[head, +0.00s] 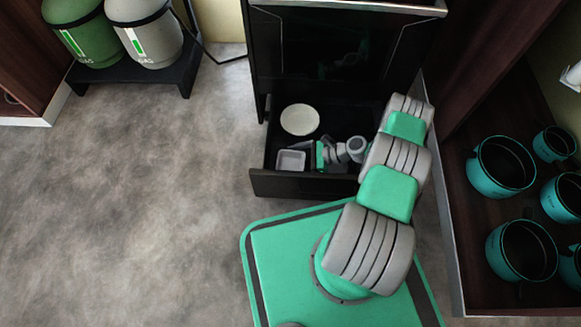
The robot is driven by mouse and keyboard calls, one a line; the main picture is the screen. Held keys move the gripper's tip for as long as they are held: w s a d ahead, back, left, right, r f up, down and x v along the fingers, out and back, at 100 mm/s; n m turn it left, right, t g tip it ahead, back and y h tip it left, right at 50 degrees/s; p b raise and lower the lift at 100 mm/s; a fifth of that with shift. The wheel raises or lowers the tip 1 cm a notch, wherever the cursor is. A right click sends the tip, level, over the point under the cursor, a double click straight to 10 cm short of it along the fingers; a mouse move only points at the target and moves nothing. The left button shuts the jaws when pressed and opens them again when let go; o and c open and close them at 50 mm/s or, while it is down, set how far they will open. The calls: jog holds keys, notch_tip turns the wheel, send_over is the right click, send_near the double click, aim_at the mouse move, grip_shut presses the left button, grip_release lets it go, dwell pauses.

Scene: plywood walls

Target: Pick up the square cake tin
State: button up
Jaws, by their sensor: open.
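The square cake tin (290,161) is a small, light grey, open-topped tin. It sits in the front left part of an open black drawer (300,185) under the oven. My gripper (313,156) reaches into the drawer from the right, just right of the tin. It is open, though the fingers are small and partly hidden. Whether a finger touches the tin's right edge, I cannot tell.
A round white plate (299,119) lies behind the tin in the drawer. The oven door (335,50) rises behind. Teal pots (501,166) stand on a dark shelf at right. Two gas bottles (146,35) stand at upper left. The left floor is clear.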

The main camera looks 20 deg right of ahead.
jog(key=shift+c, duration=0.4)
jog(key=c, duration=1.2)
